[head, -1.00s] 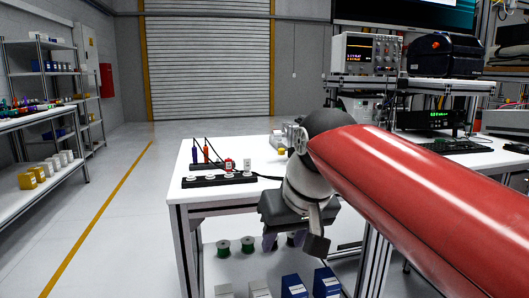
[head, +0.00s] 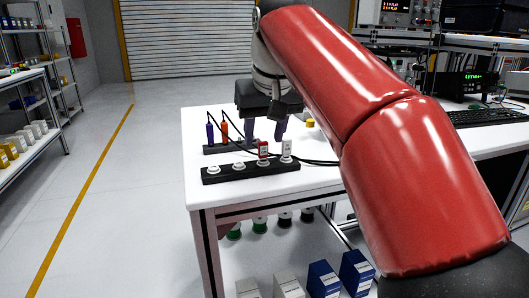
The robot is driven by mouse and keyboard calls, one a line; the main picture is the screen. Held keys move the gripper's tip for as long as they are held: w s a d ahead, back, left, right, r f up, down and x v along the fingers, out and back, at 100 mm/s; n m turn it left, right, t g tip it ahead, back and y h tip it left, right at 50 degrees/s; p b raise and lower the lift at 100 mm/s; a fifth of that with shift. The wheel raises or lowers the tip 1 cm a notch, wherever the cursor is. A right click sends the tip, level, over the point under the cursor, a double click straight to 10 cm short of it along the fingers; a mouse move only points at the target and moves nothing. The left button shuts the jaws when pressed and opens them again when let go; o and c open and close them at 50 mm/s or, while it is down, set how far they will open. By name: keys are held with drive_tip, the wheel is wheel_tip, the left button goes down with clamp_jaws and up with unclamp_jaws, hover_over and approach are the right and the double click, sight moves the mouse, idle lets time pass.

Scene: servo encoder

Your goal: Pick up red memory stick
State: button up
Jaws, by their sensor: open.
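The red memory stick (head: 263,150) stands upright in the front black holder strip (head: 250,173) on the white table, between an empty white socket on its left and a white stick (head: 287,149) on its right. My gripper (head: 265,131) hangs above and behind the strip with its two purple-grey fingers pointing down. The fingers are open and apart, with nothing seen between them. In this view they stand just behind and above the red stick, apart from it as far as I can tell.
A yellow item (head: 310,122) lies to the right. Black cables cross the table (head: 318,178). The table's front left is clear.

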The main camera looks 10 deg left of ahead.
sight(263, 142)
drive_tip(key=x, duration=0.3)
drive_tip(key=shift+w+f, duration=0.1)
drive_tip(key=shift+f, duration=0.05)
drive_tip(key=shift+c, duration=0.3)
clamp_jaws()
wheel_tip(263, 142, up, 6)
drive_tip(key=shift+w+r+p, duration=0.1)
drive_tip(key=shift+p, duration=0.95)
drive_tip(key=shift+a+r+b, duration=0.15)
drive_tip(key=shift+r+b, duration=0.15)
drive_tip(key=shift+r, duration=1.6)
